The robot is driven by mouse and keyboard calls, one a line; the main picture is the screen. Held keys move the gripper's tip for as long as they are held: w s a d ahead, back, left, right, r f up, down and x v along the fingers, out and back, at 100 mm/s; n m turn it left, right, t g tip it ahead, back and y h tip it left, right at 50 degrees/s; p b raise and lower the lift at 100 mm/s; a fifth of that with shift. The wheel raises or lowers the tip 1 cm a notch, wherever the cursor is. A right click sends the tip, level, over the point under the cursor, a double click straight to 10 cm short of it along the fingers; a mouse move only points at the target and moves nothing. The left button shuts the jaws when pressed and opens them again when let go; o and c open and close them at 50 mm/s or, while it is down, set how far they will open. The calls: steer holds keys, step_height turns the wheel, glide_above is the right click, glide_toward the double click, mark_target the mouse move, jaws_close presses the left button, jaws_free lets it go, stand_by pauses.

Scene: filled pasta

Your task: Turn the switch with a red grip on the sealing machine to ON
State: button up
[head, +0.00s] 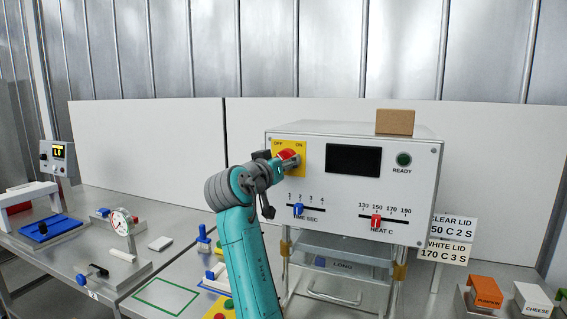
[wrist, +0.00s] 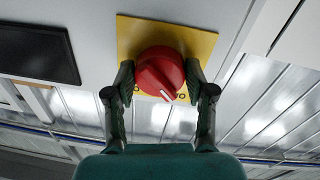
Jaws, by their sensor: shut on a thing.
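The sealing machine (head: 348,155) is a light grey box with a yellow switch plate (head: 302,165) marked OFF and ON at its upper left. The switch's red grip (head: 287,154) is partly hidden behind my gripper (head: 290,162). In the wrist view, the round red grip (wrist: 163,66) sits on the yellow plate (wrist: 204,42). My gripper (wrist: 160,74) has a finger on each side of it and is shut on it. The grip's white mark points to the lower right in that view, which is turned over, so toward the OFF side. The lettering there is mostly hidden.
The machine's dark display (head: 354,160) and dull green READY lamp (head: 404,160) lie right of the switch. Below are a blue time slider (head: 298,210) and red heat slider (head: 376,220). A brown box (head: 395,122) stands on top. A dial gauge (head: 122,222) stands at left.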

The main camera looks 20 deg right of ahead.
steer(key=shift+m, duration=0.4)
steer(key=m, duration=0.7)
steer(key=shift+a+m+y, duration=0.1)
steer(key=shift+m+y, duration=0.2)
steer(key=shift+m, duration=0.1)
steer(key=m, duration=0.4)
steer(key=shift+w+r+y, duration=0.1)
steer(key=shift+y, duration=0.2)
steer(key=shift+m, duration=2.3)
steer(key=o, duration=1.2)
